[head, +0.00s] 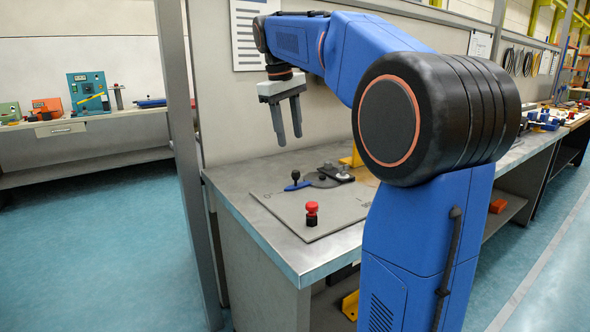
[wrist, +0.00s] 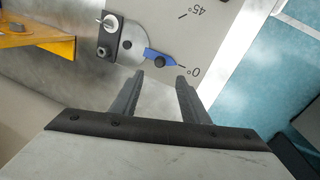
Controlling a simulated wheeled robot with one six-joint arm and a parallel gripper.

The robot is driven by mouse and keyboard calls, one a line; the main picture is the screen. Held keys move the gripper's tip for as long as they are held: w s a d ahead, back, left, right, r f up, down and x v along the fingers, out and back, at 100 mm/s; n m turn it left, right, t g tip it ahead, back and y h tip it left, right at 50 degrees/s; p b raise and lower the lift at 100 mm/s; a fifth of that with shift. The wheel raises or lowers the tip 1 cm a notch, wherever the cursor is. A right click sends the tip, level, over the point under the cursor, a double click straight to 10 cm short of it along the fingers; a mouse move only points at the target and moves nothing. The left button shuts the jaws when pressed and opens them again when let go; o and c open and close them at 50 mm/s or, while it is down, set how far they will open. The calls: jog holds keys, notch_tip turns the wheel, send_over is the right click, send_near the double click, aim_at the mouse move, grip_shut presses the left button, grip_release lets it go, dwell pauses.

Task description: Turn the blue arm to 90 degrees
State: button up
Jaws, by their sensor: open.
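The blue arm (head: 297,186) is a short pointer with an upright black knob (head: 295,174), on the grey plate (head: 284,211) on the bench. In the wrist view the blue arm (wrist: 153,54) points to the 0° mark (wrist: 187,69); a 45° mark (wrist: 190,14) is printed further round. It joins a grey disc (wrist: 133,38) beside a black block (wrist: 109,38) with a bolt. My gripper (head: 289,138) is open and empty, fingers pointing down, above the plate. In the wrist view my gripper (wrist: 160,78) has its fingertips just short of the blue arm, apart from it.
A red push button (head: 311,208) on a black base stands near the plate's front edge. A yellow bracket (wrist: 40,48) stands beyond the black block. A grey upright post (head: 180,130) and a back panel (head: 225,115) border the bench. Space above the plate is free.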

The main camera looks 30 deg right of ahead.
aim_at(295, 171)
jog(key=f, duration=0.4)
jog(key=d+f, duration=0.1)
jog(key=f, duration=0.3)
jog(key=d+f, duration=0.1)
jog(key=f, duration=0.2)
jog(key=shift+w+d+f, duration=0.1)
jog(key=shift+w+f, duration=0.1)
jog(key=shift+f, duration=0.2)
grip_shut()
